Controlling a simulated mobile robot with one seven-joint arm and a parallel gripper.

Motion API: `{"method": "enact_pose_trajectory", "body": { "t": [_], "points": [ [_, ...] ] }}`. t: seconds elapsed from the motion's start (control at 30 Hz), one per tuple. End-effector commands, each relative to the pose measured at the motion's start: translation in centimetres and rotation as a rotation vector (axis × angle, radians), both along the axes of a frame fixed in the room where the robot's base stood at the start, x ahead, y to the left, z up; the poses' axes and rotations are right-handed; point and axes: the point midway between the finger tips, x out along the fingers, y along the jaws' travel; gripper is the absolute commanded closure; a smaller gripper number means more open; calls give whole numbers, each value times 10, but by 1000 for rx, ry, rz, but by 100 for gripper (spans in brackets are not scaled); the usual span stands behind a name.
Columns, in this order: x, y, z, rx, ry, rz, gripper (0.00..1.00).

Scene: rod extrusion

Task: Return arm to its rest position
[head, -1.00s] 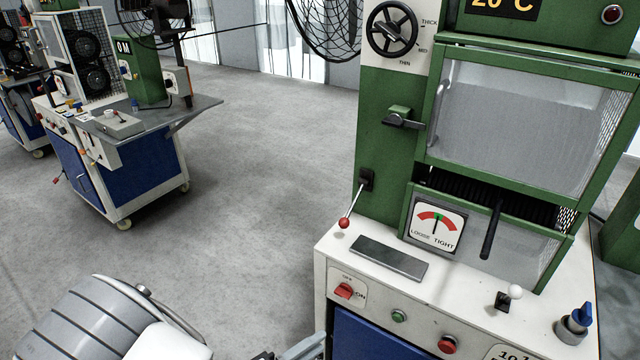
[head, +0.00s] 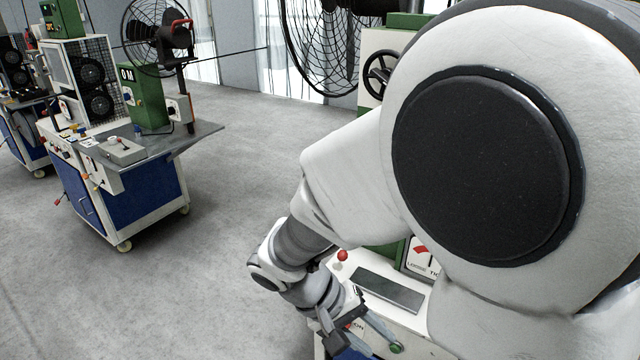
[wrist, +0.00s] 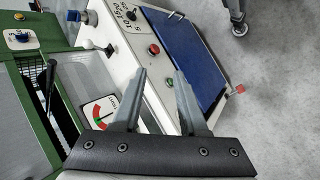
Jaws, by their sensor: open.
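My gripper (head: 352,338) is in the lower middle of the head view, in front of the near machine's control panel. Its two grey fingers also show in the wrist view (wrist: 158,98), spread apart with nothing between them. My white arm covers most of the right half of the head view and hides much of the near machine. In the wrist view, the machine's white panel (wrist: 115,45) lies beyond the fingers, apart from them as far as I can tell.
The near machine shows a red-knobbed lever (head: 342,256), a dark flat plate (head: 388,289) and a loose/tight gauge (wrist: 99,110). A second machine with a blue cabinet (head: 150,195) stands at the left. Grey floor (head: 240,170) between them is clear.

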Motion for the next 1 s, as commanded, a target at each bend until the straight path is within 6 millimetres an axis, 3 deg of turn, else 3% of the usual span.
{"method": "enact_pose_trajectory", "body": {
  "t": [0.03,0.47,1.0],
  "points": [
    [-2,-5,13,45,-7,-21,57],
    [-20,-31,88,384,-108,-86,57],
    [-45,-53,180,651,-430,-36,57]
  ]
}}
